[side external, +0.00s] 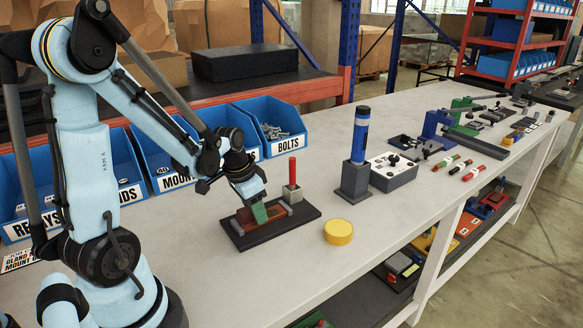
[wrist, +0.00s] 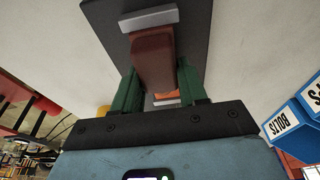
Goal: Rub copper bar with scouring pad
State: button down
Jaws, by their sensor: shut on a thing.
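My gripper (side external: 258,214) points down over a dark base plate (side external: 237,240) on the bench. Its two green fingers (wrist: 160,90) stand on either side of a reddish-brown block, which looks like the scouring pad (wrist: 153,58). The gripper is shut on this pad. An orange strip, which looks like the copper bar (wrist: 166,94), shows below the pad between the fingers. Grey end blocks (wrist: 149,18) hold the bar's ends on the plate. The pad covers most of the bar. I cannot tell whether pad and bar touch.
A grey block with a red peg (side external: 292,178) stands just behind the plate. A yellow round puck (side external: 338,232) lies to its right. A blue cylinder in a dark holder (side external: 357,155) and a grey control box (side external: 391,172) stand further right. Blue bins (side external: 271,128) line the back.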

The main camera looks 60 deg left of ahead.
aim_at(269, 213)
jog(key=shift+w+d+f, duration=0.1)
jog(key=shift+w+d, duration=0.05)
jog(key=shift+w, duration=2.55)
jog(key=shift+w+r, duration=0.2)
jog(key=shift+w, duration=1.2)
jog(key=shift+w+r, duration=0.15)
jog(key=shift+w, duration=1.25)
jog(key=shift+s+f, duration=0.2)
jog(key=shift+s, duration=1.75)
jog(key=shift+s+f, duration=0.15)
jog(key=shift+s, duration=1.8)
jog(key=shift+s+r, duration=0.1)
jog(key=shift+s, duration=1.6)
jog(key=shift+w+r, duration=0.15)
jog(key=shift+r, duration=2.85)
jog(key=shift+w+v, duration=0.15)
jog(key=shift+v, duration=0.6)
jog(key=shift+w+v, duration=0.2)
jog(key=shift+v, duration=0.5)
